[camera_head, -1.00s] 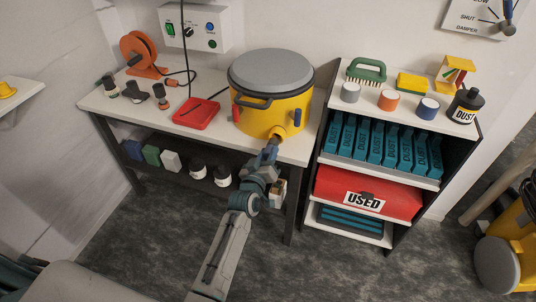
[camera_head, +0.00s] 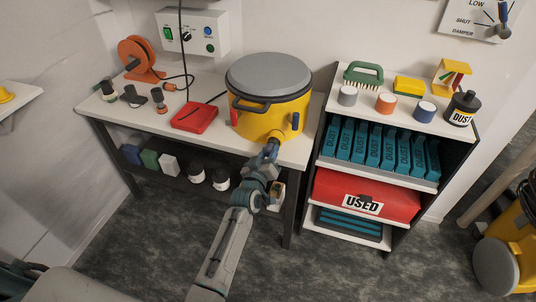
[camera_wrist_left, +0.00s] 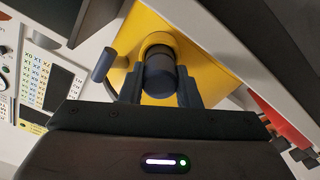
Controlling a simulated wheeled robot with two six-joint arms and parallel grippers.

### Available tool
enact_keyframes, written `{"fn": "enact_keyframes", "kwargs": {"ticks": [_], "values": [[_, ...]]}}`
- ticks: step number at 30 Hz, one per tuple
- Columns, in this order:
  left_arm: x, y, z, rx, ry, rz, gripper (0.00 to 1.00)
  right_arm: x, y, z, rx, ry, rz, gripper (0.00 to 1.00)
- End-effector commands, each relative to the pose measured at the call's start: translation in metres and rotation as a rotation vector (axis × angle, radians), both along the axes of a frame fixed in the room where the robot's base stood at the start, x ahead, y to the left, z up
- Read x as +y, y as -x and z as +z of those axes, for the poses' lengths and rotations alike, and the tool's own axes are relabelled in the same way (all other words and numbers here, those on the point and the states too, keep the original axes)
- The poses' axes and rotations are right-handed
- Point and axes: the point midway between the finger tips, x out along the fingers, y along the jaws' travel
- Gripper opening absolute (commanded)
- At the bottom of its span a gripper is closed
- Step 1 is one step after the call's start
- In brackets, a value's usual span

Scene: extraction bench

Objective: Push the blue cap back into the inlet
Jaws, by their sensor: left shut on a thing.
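The yellow drum (camera_head: 262,122) with a grey lid stands at the right end of the bench. In the left wrist view its yellow wall (camera_wrist_left: 137,25) fills the top middle. The dark blue cap (camera_wrist_left: 160,76) sits between my left gripper's two fingers, in front of the round inlet (camera_wrist_left: 157,40). Its far end appears lined up with the inlet; I cannot tell how deep it sits. My left gripper (camera_wrist_left: 160,90) is shut on the cap. In the head view the left gripper (camera_head: 269,151) is at the drum's lower front, hiding most of the cap. My right gripper is not in view.
A red tray (camera_head: 194,117) lies left of the drum, with an orange cable reel (camera_head: 140,58) behind. A blue-tipped side fitting (camera_head: 295,122) sticks out of the drum nearby. A shelf unit (camera_head: 390,178) with teal packs stands close on the right.

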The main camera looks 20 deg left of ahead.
Motion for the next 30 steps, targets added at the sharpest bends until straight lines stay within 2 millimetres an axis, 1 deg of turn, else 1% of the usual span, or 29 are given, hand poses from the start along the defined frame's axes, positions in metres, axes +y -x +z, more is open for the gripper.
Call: {"fn": "enact_keyframes", "kwargs": {"ticks": [3, 8, 14, 18, 19, 22, 23, 30], "values": [[0.000, -0.004, 0.000, 0.000, 0.000, 0.000, 0.00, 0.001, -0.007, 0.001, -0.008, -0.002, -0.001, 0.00], [0.000, -0.008, 0.000, -0.001, 0.000, 0.001, 0.00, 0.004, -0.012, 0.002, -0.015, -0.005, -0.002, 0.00], [0.000, -0.012, 0.000, 0.000, -0.001, 0.000, 0.00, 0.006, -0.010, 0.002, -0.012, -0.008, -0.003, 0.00], [-0.001, -0.016, 0.000, 0.000, -0.001, 0.000, 0.00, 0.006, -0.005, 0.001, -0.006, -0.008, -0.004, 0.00], [-0.001, -0.016, 0.000, 0.000, -0.001, 0.000, 0.32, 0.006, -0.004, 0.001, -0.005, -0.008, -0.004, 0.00], [0.000, -0.016, 0.000, 0.000, -0.001, 0.000, 0.51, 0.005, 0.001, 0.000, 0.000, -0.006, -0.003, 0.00], [0.000, -0.016, 0.000, 0.000, -0.001, 0.000, 0.55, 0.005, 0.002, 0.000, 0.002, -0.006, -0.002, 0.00], [0.000, -0.016, 0.000, 0.000, -0.001, 0.000, 0.55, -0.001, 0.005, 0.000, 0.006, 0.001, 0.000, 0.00]]}}
